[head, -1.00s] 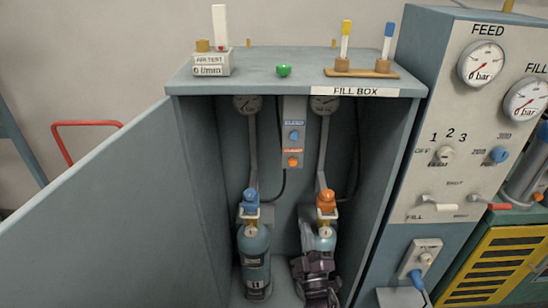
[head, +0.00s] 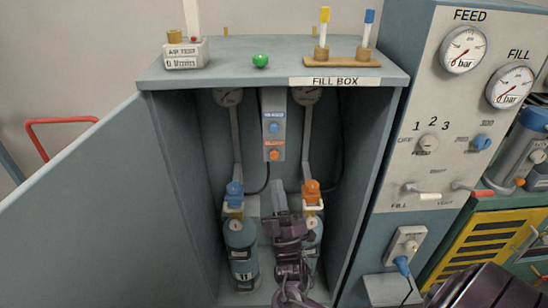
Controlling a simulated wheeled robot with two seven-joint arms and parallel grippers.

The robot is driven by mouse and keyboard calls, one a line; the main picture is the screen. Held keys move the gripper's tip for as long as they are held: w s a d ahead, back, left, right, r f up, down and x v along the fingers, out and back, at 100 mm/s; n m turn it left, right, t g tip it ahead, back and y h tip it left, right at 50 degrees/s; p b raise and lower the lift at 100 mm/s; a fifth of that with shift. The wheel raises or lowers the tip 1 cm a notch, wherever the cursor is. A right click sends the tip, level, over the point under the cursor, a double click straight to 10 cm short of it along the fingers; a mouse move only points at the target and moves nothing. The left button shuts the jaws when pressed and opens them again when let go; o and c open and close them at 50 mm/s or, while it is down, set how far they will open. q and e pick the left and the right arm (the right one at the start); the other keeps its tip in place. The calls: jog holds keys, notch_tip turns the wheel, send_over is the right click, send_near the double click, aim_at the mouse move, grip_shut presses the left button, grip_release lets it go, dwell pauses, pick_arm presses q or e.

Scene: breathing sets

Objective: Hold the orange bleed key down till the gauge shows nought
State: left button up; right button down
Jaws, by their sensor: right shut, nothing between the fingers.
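The orange bleed key (head: 274,154) is the lower key on the grey panel (head: 273,104) inside the fill box, below a blue key (head: 274,127). Nothing touches it. My right gripper (head: 278,194) is shut and empty, pointing up below the panel and clearly apart from the orange key. It partly hides the right cylinder (head: 315,230), which has an orange valve top (head: 311,190). The left gauge (head: 228,97) and right gauge (head: 306,96) hang under the box top; their needles are too small to read. My left gripper is out of view.
The left cylinder (head: 241,246) has a blue valve top (head: 234,191). The box door (head: 80,215) stands open at left. A feed and fill panel (head: 430,110) stands at right. A green button (head: 260,61) is on the box top (head: 220,56).

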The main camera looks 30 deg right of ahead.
aim_at(274, 155)
jog(key=w+d+b, duration=0.3)
jog(key=w+d, duration=0.1)
jog(key=w, duration=0.2)
jog(key=shift+w, duration=0.35)
jog(key=shift+w+d, duration=0.15)
dwell(1.7)
jog(key=shift+w+d, duration=0.15)
jog(key=shift+w, duration=0.1)
jog(key=shift+w+d+b, duration=0.3)
jog(key=shift+w+b, duration=0.15)
jog(key=shift+b, duration=0.15)
dwell(4.4)
